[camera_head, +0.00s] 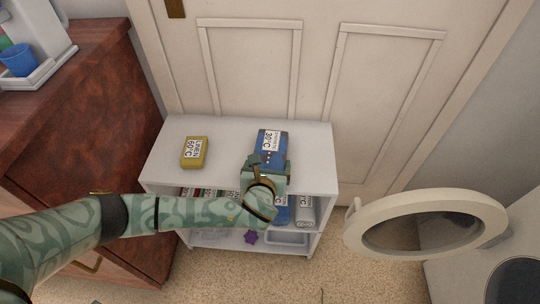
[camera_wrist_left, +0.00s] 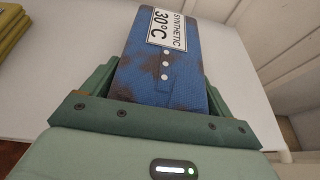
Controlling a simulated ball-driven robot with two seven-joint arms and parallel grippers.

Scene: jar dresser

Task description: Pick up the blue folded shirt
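The blue folded shirt (camera_head: 270,142) is on the white shelf unit's top, with a white label reading SYNTHETIC 30°C. In the left wrist view the shirt (camera_wrist_left: 165,75) has brown stains and three white buttons. My left gripper (camera_head: 265,165) is at the shirt's near end. In the left wrist view the left gripper (camera_wrist_left: 162,85) has one finger along each side of the shirt, very close to its edges. I cannot tell whether the fingers press on it. The shirt's near end is partly hidden by the gripper. My right gripper is not in view.
A yellow folded item (camera_head: 194,152) with a 60°C label lies left on the white shelf unit (camera_head: 225,130). More folded items, partly hidden by my arm, fill the shelf below. A wooden dresser (camera_head: 95,120) stands left; a round open washer door (camera_head: 425,202) stands right.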

